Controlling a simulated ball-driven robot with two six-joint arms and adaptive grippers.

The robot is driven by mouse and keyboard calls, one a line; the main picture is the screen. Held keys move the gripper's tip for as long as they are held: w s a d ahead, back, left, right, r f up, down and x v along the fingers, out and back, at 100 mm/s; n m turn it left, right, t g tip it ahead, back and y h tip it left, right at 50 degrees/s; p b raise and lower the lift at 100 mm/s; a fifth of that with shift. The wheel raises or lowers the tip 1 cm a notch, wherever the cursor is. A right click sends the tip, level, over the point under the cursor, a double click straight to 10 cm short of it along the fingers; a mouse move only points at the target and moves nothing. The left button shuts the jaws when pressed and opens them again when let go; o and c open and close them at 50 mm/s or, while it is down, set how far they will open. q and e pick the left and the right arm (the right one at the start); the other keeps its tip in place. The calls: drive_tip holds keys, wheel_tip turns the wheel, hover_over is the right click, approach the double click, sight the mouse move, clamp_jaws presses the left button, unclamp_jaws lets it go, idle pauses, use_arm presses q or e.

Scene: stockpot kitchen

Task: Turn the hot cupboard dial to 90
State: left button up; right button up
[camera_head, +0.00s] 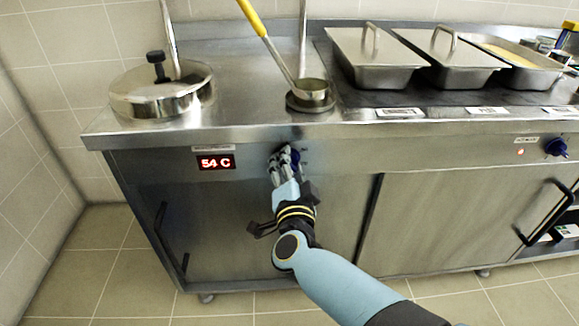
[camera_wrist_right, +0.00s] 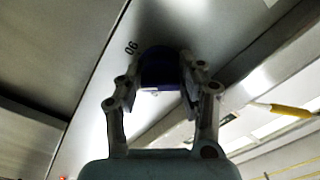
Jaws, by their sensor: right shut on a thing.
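The blue hot cupboard dial (camera_head: 296,157) sits on the steel front panel, partly hidden behind my right gripper (camera_head: 285,155). In the right wrist view the dark blue dial (camera_wrist_right: 160,70) lies between the two fingers of my right gripper (camera_wrist_right: 162,82), which is shut on it. A printed mark reading "90" (camera_wrist_right: 131,48) shows on the panel beside the dial, at its upper left in that view. A red display (camera_head: 216,162) left of the dial reads 54 C. My left gripper is not in view.
A lidded pot (camera_head: 160,90) and a ladle on a round stand (camera_head: 311,96) are on the counter above. Lidded steel pans (camera_head: 374,58) stand to the right. Another blue dial (camera_head: 556,147) is at the far right of the front. Cupboard doors with black handles (camera_head: 545,212) lie below.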

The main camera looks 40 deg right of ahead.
drive_tip(key=m, duration=0.3)
drive_tip(key=shift+f+m+b, duration=0.15)
drive_tip(key=shift+m+b, duration=0.15)
drive_tip(key=shift+b, duration=0.1)
drive_tip(key=shift+m+b, duration=0.55)
drive_tip(key=shift+m, duration=1.45)
drive_tip(key=o, duration=1.1)
